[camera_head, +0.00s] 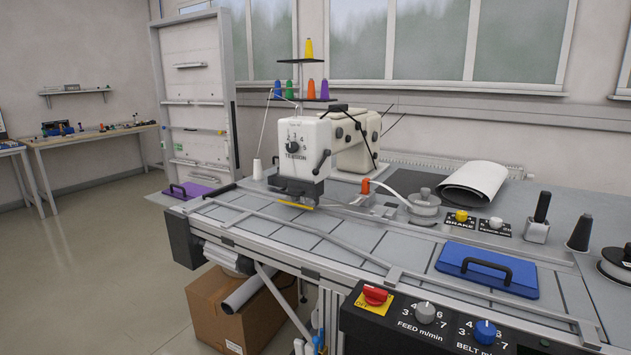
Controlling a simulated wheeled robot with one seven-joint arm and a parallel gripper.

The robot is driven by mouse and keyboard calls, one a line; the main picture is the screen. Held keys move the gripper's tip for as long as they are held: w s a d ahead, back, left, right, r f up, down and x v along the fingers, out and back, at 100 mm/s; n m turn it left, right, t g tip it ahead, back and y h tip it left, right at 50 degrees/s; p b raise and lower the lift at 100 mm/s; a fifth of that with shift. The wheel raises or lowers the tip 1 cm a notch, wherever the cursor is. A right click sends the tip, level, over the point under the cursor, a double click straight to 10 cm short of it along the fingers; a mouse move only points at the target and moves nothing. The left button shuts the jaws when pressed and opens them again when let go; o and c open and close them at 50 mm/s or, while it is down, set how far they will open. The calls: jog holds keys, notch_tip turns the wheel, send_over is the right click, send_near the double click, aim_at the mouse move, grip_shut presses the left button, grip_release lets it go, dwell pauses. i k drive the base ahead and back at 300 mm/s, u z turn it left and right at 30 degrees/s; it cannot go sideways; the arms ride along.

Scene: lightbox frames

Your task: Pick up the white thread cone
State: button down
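A small white thread cone (257,170) stands upright at the far left of the sewing table, just left of the white sewing machine (302,148). A thin white thread line runs from near it up toward the thread stand. My gripper is not in view, so its place and state do not show.
A thread stand holds yellow (309,49), blue, green, orange and purple cones. A purple plate with a handle (190,190) lies left of the white cone. A blue plate (486,270) lies front right. A cardboard box (240,312) sits below. Floor at left is clear.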

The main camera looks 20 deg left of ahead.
aim_at(258, 175)
jog(key=u, duration=2.95)
jog(key=i, duration=2.9)
